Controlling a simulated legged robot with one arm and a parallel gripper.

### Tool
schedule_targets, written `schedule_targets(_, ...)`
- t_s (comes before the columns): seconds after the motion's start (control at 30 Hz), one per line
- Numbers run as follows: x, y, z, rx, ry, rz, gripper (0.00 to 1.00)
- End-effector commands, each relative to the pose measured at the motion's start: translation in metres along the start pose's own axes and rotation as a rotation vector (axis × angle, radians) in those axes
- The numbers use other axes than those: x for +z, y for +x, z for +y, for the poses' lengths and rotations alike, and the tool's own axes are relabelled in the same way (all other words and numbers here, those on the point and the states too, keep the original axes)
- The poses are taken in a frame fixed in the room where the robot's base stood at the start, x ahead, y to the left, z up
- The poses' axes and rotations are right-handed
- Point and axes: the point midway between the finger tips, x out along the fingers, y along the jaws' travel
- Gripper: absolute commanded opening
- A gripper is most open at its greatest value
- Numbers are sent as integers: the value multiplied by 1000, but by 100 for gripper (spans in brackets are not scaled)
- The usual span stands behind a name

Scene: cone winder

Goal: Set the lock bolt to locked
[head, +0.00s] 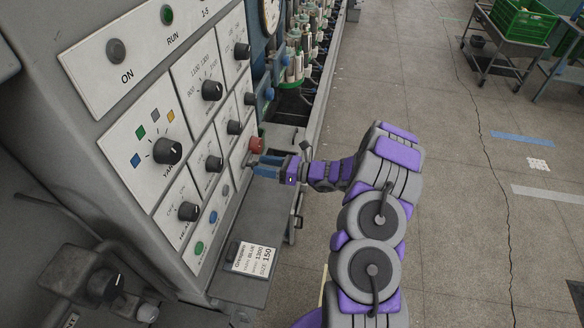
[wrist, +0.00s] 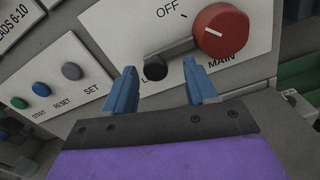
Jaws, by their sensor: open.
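In the wrist view, a grey bar with a black knob (wrist: 155,68) at its left end reaches right to the red MAIN knob (wrist: 221,32); this looks like the lock bolt. Letters under it are mostly covered, only an "L" showing. OFF is printed above. The red knob has a white pointer line. My gripper (wrist: 162,70) is open, with a blue finger on each side of the black knob; I cannot tell if they touch it. In the head view, my gripper (head: 264,164) is at the panel just below the red knob (head: 256,146); the bolt is hidden there.
A shelf (head: 240,220) with a label card (head: 252,259) juts out below the panel. START, RESET and SET buttons (wrist: 71,71) are left of my gripper in the wrist view. Several black dials (head: 167,151) cover the panel. Floor (head: 450,220) to the right is open; carts stand far right.

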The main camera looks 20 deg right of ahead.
Motion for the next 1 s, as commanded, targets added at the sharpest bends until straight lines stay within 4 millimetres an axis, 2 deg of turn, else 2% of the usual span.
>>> schedule_targets(0.6,0,-130,-3,-5,0,-3,56)
schedule_targets(0.8,0,-155,-4,-5,0,0,56)
schedule_targets(1.0,0,-164,-3,-3,0,0,56)
